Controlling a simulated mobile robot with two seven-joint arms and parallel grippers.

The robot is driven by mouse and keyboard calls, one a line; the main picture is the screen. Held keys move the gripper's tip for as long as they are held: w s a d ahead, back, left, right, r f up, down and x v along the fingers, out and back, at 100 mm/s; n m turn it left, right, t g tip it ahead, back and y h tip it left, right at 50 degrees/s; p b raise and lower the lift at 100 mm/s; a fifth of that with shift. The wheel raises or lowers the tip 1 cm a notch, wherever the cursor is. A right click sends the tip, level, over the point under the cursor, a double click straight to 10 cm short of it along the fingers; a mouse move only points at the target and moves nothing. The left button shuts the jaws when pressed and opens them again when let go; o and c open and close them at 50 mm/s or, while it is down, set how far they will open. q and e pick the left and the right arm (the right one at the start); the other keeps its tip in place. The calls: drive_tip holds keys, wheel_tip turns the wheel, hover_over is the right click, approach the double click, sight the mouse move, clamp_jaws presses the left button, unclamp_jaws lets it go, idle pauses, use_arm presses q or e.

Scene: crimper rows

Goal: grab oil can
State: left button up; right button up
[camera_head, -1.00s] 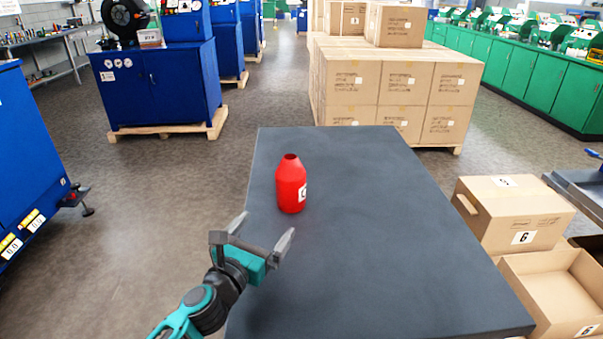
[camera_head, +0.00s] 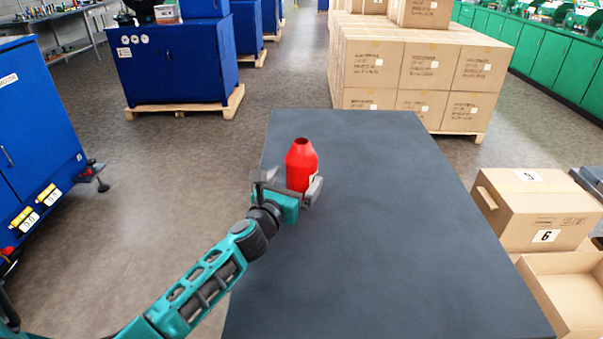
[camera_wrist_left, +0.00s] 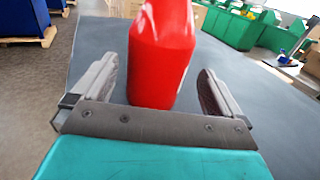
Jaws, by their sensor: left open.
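The red oil can (camera_head: 301,163) stands upright on the dark grey table (camera_head: 370,250), near its left edge. My left gripper (camera_head: 291,185) is open and right at the can, on its near left side. In the left wrist view the red can (camera_wrist_left: 162,60) rises between the two grey fingers of the open gripper (camera_wrist_left: 158,90). There is a gap on both sides, and the top of the can is cut off by the frame. My right gripper does not show.
Cardboard boxes (camera_head: 535,205) stand to the right of the table. A pallet of stacked cartons (camera_head: 415,70) is behind it. Blue cabinets (camera_head: 170,65) stand at the left and back left. The rest of the tabletop is clear.

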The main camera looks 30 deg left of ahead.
sight(302, 170)
use_arm(q)
drive_tip(key=w, duration=0.2)
drive_tip(key=w+b, duration=0.1)
drive_tip(key=w, duration=0.1)
drive_tip(key=shift+w+a, duration=0.2)
drive_tip(key=shift+w, duration=0.2)
drive_tip(key=shift+c, duration=0.3)
drive_tip(key=c, duration=0.9)
drive_tip(key=shift+r, duration=0.1)
drive_tip(key=shift+c, duration=0.5)
drive_tip(key=shift+r, duration=0.1)
